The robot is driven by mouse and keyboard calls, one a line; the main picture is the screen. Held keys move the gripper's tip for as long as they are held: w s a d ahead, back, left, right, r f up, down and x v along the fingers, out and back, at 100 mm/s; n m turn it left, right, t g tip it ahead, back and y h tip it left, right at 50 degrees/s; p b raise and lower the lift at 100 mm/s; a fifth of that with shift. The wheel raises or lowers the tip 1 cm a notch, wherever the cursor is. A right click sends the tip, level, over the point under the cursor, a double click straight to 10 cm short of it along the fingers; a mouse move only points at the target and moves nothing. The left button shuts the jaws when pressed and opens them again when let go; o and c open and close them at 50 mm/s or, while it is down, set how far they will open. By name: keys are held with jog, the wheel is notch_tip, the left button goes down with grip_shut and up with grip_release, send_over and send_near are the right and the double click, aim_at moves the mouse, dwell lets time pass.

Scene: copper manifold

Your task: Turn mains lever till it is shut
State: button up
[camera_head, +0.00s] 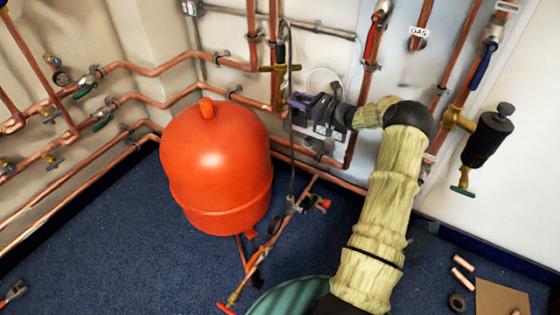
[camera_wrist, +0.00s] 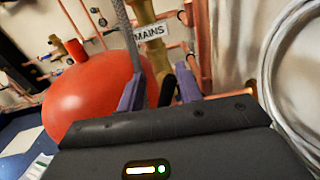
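My gripper (camera_head: 298,102) is in front of the wall pipes, just right of the red tank and below a brass valve (camera_head: 280,68). In the wrist view its two purple fingers stand apart, so my gripper (camera_wrist: 158,88) is open. A short black piece (camera_wrist: 167,91), which looks like a lever end, shows in the gap, nearer the right finger. I cannot tell whether it touches that finger. The MAINS tag (camera_wrist: 151,31) hangs just beyond the fingertips, beside a brass fitting (camera_wrist: 139,11). The lever's full length and angle are hidden.
The red tank (camera_head: 215,160) stands close left of my gripper. A grey braided hose (camera_wrist: 124,35) runs up by the left finger. Copper pipes line the wall. A red lever (camera_head: 373,42) and a blue lever (camera_head: 485,64) are to the right. Blue floor is open at lower left.

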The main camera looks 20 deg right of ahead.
jog(key=shift+f+b, duration=0.2)
jog(key=shift+b, duration=0.1)
jog(key=p+v, duration=0.7)
jog(key=v, duration=1.1)
jog(key=s+a+n+g, duration=0.1)
jog(key=a+n+g, duration=0.7)
jog(key=a, duration=0.8)
jog(key=s+a+r+n+g+h+p, duration=0.1)
jog(key=s+a+r+n+g+h, duration=0.1)
jog(key=s+a+n, duration=0.2)
jog(key=s+a+r+n+g+h+p, duration=0.1)
jog(key=s+a+n+g+h, duration=0.2)
jog(key=s+a+n, duration=0.2)
jog(key=shift+s+a+r+g+h, duration=0.3)
jog(key=shift+s+a+r, duration=0.1)
jog(key=shift+a, duration=0.65)
